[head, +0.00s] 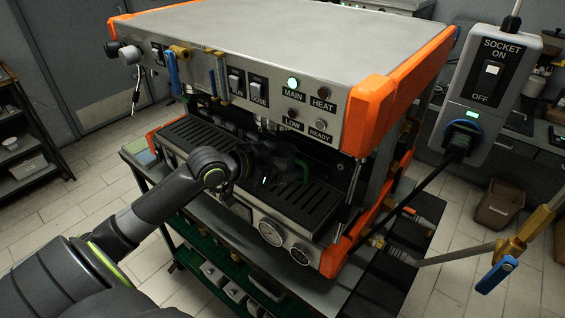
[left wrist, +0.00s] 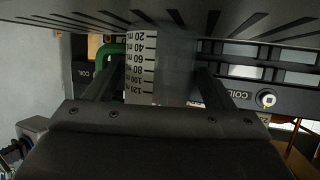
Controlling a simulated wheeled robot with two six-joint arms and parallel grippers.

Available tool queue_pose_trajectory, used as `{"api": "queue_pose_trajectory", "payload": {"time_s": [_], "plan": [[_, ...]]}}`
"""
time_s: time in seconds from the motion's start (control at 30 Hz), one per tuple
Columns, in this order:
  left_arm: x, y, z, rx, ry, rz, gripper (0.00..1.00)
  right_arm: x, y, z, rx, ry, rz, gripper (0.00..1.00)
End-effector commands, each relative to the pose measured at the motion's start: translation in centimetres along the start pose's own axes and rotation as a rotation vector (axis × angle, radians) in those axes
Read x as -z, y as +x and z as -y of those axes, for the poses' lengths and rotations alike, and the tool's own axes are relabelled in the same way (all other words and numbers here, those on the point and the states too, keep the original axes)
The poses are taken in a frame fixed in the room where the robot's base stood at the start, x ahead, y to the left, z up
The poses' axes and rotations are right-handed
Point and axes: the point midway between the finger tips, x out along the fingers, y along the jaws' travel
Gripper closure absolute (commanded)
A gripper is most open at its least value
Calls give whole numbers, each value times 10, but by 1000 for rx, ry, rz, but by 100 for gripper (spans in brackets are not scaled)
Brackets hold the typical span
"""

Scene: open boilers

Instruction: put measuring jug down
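The measuring jug (left wrist: 175,70) is clear, with a white scale marked in ml and a green handle (left wrist: 101,54). In the left wrist view it fills the space between the two dark fingers of my left gripper (left wrist: 158,85), which looks shut on it. That view is upside down; the jug's low-mark end is at the slotted drip tray (left wrist: 265,22). I cannot tell whether it touches the tray. In the head view my left gripper (head: 265,165) is over the drip tray (head: 312,205), hiding most of the jug; a bit of green shows beside it. My right gripper is not in view.
The steel and orange boiler machine (head: 250,40) overhangs the tray, with switches and lamps on its front. Gauges (head: 271,232) sit below the tray. A socket box (head: 487,85) with a plugged-in cable and a blue-handled brass valve (head: 497,275) are at the right.

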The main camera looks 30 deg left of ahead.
Motion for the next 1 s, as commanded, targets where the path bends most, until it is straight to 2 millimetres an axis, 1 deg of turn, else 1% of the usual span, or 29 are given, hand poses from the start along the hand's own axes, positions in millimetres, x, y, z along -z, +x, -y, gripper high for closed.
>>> {"api": "queue_pose_trajectory", "payload": {"time_s": [0.27, 0.37, 0.43, 0.7, 0.97, 1.0], "plan": [[1, 0, 0, 0, 0, 0, 23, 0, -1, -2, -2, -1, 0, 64], [6, -3, 0, 0, 1, -1, 23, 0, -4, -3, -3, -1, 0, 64], [3, -6, 1, 2, 3, 1, 23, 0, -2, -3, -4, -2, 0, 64], [3, -35, 0, 0, 7, 5, 23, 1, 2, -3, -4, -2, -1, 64], [3, -62, 0, 0, 5, 6, 23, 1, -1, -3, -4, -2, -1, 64], [5, -68, 0, 2, 4, 6, 23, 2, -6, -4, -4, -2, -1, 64]]}}
